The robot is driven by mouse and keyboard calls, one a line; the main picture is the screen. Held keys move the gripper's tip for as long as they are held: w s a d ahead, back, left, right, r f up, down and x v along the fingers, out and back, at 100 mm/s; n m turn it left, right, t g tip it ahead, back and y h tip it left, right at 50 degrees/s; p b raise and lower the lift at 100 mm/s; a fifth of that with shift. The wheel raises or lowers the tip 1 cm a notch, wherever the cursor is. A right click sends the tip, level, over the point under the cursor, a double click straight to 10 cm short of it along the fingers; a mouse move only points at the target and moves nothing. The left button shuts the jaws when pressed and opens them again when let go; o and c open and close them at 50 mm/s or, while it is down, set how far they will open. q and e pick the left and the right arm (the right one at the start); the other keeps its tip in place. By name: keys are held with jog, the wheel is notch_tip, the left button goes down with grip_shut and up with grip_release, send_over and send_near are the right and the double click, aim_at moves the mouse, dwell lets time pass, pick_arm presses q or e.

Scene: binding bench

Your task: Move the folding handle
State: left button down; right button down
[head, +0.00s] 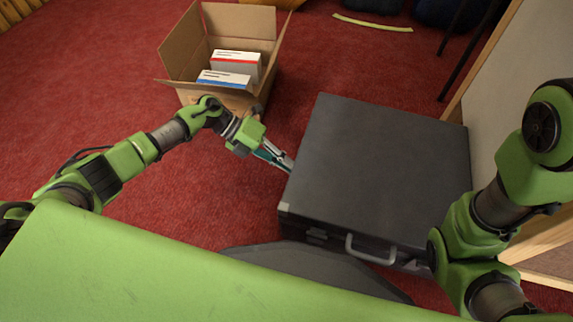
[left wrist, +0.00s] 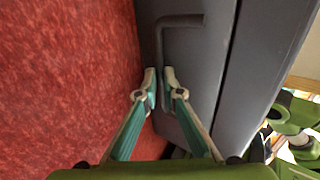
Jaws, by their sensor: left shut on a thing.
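A large dark grey case (head: 385,165) lies on the red carpet in the head view. A thin dark bent bar, the folding handle (left wrist: 182,20), is on the side of the case in the left wrist view, its upper end bent to the right. My left gripper (left wrist: 160,78) is shut on the lower part of this bar, one finger on each side. In the head view my left gripper (head: 288,163) is at the left side of the case, and the bar cannot be made out there. My right arm shows at the right, but its gripper is out of view.
An open cardboard box (head: 179,50) with white boxes inside stands behind my left arm. The case has a light grey carry handle (head: 370,252) on its front. A pale panel with a wooden edge (head: 485,60) is at the right.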

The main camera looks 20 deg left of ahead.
pick_arm(q)
jog(key=shift+s+d, duration=0.1)
jog(key=c, duration=2.2)
grip_release()
jog(key=shift+v, duration=4.05)
jog(key=shift+f, duration=0.1)
